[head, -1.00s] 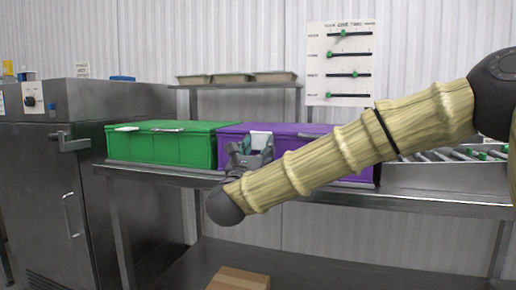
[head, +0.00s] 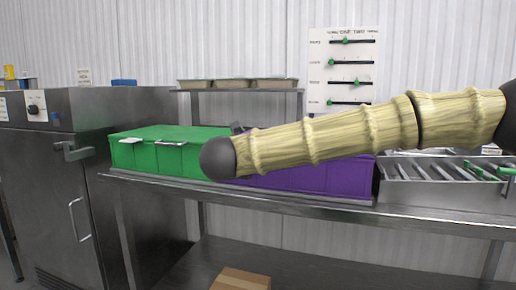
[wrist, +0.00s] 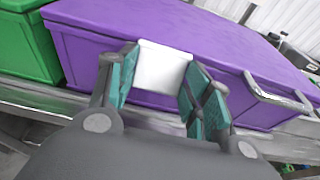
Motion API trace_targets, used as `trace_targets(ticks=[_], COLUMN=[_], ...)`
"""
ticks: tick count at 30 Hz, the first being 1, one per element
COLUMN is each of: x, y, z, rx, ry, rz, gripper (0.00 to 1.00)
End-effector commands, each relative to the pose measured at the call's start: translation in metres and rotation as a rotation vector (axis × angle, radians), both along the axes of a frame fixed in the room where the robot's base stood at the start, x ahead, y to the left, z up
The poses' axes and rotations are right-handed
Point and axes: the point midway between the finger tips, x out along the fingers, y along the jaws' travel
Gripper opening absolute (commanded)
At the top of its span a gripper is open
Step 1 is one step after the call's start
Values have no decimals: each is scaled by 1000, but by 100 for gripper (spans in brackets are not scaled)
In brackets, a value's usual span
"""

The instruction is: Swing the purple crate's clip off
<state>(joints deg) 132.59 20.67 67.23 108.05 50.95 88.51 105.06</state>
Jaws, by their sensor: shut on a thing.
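The purple crate (head: 330,178) stands on the steel bench with its lid down. It also fills much of the wrist view (wrist: 220,55). Its white clip (wrist: 163,68) sits at the lid's front edge, between the teal pads of my gripper (wrist: 160,82). My gripper is shut on the clip, with one pad at each side of it. The clip's lower end is partly hidden behind my gripper. In the head view my forearm covers the clip and most of the gripper.
The green crate (head: 165,150) stands directly left of the purple one. A metal handle (wrist: 275,95) sticks out of the purple crate's front, right of my gripper. A roller conveyor (head: 440,175) lies to the right. A steel cabinet (head: 60,150) stands at the left.

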Motion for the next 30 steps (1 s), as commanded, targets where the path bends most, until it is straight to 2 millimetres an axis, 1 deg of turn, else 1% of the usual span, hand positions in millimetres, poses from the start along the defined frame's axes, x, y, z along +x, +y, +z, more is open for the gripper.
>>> trace_targets(ticks=[1,3,30], x=[0,-1,-2], y=[-1,0,0], z=[6,8,27], rx=[12,27,189], ry=[38,86,598], rz=[-2,-1,-1], gripper=[26,26,26])
